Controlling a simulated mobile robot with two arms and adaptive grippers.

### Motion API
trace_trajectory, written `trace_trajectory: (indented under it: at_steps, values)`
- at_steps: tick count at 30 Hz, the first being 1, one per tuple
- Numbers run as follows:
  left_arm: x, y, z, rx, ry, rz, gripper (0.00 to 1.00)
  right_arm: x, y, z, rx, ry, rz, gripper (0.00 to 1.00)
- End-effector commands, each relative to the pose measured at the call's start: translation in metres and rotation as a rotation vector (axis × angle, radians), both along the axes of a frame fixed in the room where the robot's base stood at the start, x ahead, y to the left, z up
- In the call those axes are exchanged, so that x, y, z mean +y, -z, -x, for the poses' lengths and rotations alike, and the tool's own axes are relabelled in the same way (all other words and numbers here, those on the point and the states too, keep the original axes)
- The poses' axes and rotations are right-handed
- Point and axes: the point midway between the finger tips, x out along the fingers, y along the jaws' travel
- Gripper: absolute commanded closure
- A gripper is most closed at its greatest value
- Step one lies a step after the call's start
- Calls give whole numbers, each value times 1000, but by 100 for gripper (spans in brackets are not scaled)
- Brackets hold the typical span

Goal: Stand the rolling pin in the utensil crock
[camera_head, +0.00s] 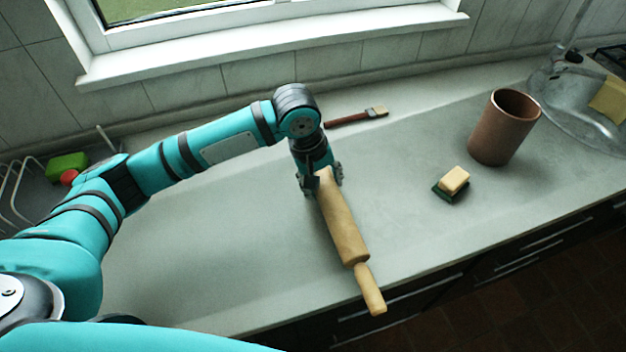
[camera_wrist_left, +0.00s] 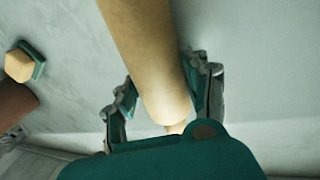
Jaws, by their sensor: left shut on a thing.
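The wooden rolling pin (camera_head: 343,225) is in my left gripper (camera_head: 322,182), which is shut on it near its far end. In the head view its free handle points down and right, past the counter's front edge. The left wrist view shows the pin's body (camera_wrist_left: 145,50) between the fingers of the left gripper (camera_wrist_left: 165,100). Whether the pin touches the counter I cannot tell. The brown utensil crock (camera_head: 503,130) stands upright on the counter at the right, apart from the gripper, with its dark mouth open. It shows partly in the left wrist view (camera_wrist_left: 14,105). My right gripper is not in view.
A brush (camera_head: 357,116) lies behind the gripper. A dish rack (camera_head: 18,190) and green object (camera_head: 67,166) are at the far left. The counter (camera_head: 240,260) is clear around the pin.

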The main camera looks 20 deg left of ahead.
Motion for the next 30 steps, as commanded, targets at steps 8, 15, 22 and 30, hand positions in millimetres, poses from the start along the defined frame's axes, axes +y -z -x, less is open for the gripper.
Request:
trace_trajectory:
  at_steps: [8, 15, 22, 30]
  values:
    - [29, 2, -23, -1, 1, 2, 100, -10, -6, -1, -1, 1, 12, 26]
    - [30, 30, -23, 1, 1, 2, 100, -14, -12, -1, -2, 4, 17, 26]
    - [29, 38, -23, -2, 2, 4, 100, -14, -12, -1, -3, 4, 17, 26]
    - [30, 41, -22, 0, 2, 0, 47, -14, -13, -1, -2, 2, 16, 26]
